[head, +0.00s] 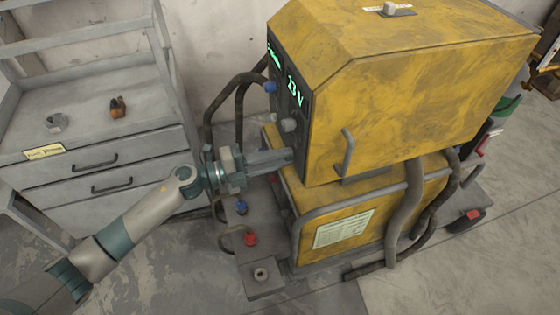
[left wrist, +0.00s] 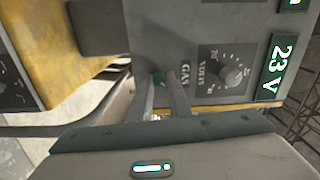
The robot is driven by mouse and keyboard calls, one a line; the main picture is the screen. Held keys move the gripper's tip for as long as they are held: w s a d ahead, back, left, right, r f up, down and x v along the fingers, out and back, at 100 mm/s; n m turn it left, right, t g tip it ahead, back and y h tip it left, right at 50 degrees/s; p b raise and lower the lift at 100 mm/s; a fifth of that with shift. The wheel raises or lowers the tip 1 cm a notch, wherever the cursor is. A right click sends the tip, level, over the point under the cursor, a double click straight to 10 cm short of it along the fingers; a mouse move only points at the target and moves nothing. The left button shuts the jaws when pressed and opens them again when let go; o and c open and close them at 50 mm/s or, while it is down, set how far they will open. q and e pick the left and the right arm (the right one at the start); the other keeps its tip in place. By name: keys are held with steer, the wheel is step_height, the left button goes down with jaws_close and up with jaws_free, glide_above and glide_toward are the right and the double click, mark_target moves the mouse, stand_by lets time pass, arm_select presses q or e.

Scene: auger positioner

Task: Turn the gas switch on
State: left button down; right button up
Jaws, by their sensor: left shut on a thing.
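The yellow welding machine (head: 410,80) stands at centre right, its dark front panel (left wrist: 165,35) facing left. My left gripper (head: 288,157) reaches the panel from the left. In the left wrist view its two fingers (left wrist: 167,84) are at the switch, shut on it, and partly hide it. Whether the switch is on or off cannot be told. In the head view the switch is hidden behind the gripper. My right gripper is not in view.
A volt knob (left wrist: 230,76) and a lit "23 V" display (left wrist: 278,67) are near the fingers. Dark hoses (head: 215,112) loop left of the machine. A grey drawer cabinet (head: 90,165) stands at left. Bare floor (head: 440,275) lies at lower right.

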arm_select(q)
steer(key=shift+m, duration=0.6)
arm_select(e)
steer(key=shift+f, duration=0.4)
arm_select(q)
steer(key=c, duration=1.7)
jaws_free()
steer(key=shift+o, duration=0.2)
